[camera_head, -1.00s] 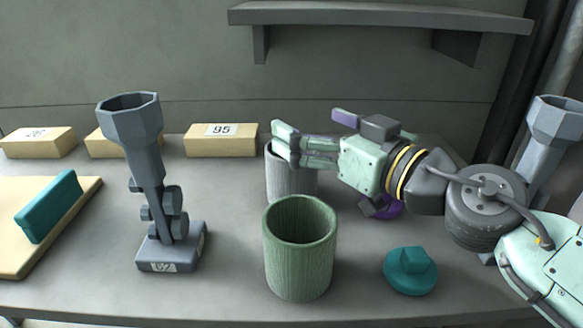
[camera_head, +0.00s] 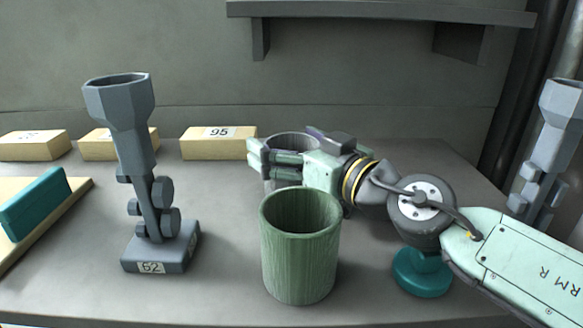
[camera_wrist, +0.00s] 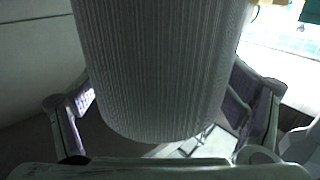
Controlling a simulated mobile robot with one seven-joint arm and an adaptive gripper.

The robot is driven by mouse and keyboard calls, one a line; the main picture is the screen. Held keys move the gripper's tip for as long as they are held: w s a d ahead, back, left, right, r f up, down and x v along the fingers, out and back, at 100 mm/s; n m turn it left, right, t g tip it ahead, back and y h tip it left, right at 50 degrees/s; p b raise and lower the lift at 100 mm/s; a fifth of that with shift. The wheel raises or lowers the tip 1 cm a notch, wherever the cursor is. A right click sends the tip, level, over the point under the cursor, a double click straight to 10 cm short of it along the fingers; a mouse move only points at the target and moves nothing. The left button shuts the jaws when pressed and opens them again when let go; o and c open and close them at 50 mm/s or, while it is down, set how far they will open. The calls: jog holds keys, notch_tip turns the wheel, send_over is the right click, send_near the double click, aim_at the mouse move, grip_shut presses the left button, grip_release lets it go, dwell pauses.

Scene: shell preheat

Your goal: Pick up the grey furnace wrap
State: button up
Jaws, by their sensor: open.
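The grey furnace wrap (camera_head: 290,143) is a ribbed open cylinder standing on the table behind the green one, partly hidden by my gripper and the green cylinder. In the wrist view the grey wrap (camera_wrist: 155,70) fills the middle, close to the camera. My gripper (camera_head: 262,158) is level with the wrap's upper part. In the wrist view the fingers of my gripper (camera_wrist: 160,120) stand open on the left and right of the wrap, with no clear contact visible.
A green cylinder (camera_head: 300,250) stands just in front. A grey stand marked 62 (camera_head: 160,250) is at left, another stand (camera_head: 545,150) at right. A teal knob (camera_head: 420,275) sits below my arm. Yellow blocks (camera_head: 218,143) line the back; a shelf (camera_head: 380,12) hangs above.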

jog(key=shift+x, duration=0.8)
jog(key=shift+c, duration=0.3)
jog(key=c, duration=1.1)
